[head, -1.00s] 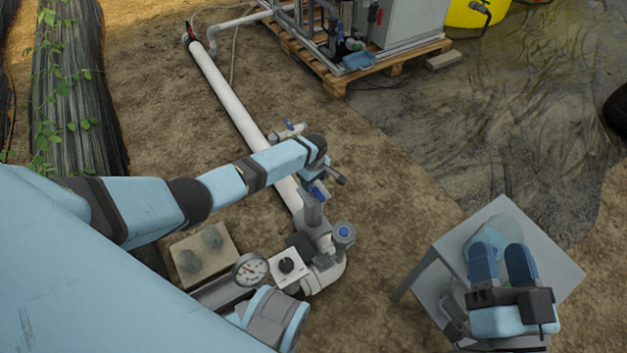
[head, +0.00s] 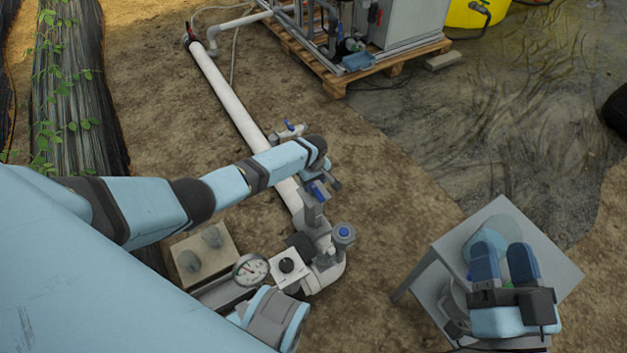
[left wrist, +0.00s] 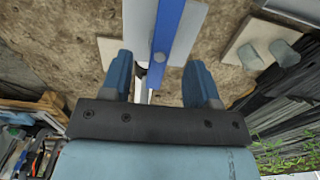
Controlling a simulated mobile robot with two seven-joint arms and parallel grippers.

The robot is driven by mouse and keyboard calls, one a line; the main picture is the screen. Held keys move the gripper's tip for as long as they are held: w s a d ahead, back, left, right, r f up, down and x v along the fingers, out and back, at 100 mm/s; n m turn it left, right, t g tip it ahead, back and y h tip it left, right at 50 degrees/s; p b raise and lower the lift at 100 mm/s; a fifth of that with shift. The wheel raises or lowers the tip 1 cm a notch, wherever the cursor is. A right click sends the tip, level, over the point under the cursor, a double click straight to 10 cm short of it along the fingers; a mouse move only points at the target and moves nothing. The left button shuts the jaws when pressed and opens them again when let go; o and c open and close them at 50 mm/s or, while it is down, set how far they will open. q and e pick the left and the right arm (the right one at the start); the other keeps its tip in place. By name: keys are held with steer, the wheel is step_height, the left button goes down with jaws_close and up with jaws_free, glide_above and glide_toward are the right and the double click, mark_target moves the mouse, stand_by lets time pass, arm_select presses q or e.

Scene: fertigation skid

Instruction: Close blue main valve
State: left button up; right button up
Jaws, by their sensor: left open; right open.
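The main valve's blue lever (left wrist: 172,35) runs lengthwise through the upper middle of the left wrist view, with a round bolt near its lower end. In the head view the blue lever (head: 319,190) is partly hidden by my left gripper. My left gripper (head: 326,184) is open above the valve on the white pipe. In the left wrist view its two fingers (left wrist: 161,82) stand on either side of the lever's lower end, with gaps; contact cannot be told. My right gripper (head: 503,262) is open over a small grey table at the right.
A pressure gauge (head: 251,270), a white box with a black knob (head: 287,266) and a blue-capped fitting (head: 343,233) sit close by. A smaller blue-handled valve (head: 288,127) is further up the white pipe (head: 226,98). The grey table (head: 548,268) carries a clear bowl-like item.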

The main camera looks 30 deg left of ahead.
mark_target(314, 187)
arm_select(q)
steer(key=shift+f+b, duration=1.35)
steer(key=shift+f, duration=0.8)
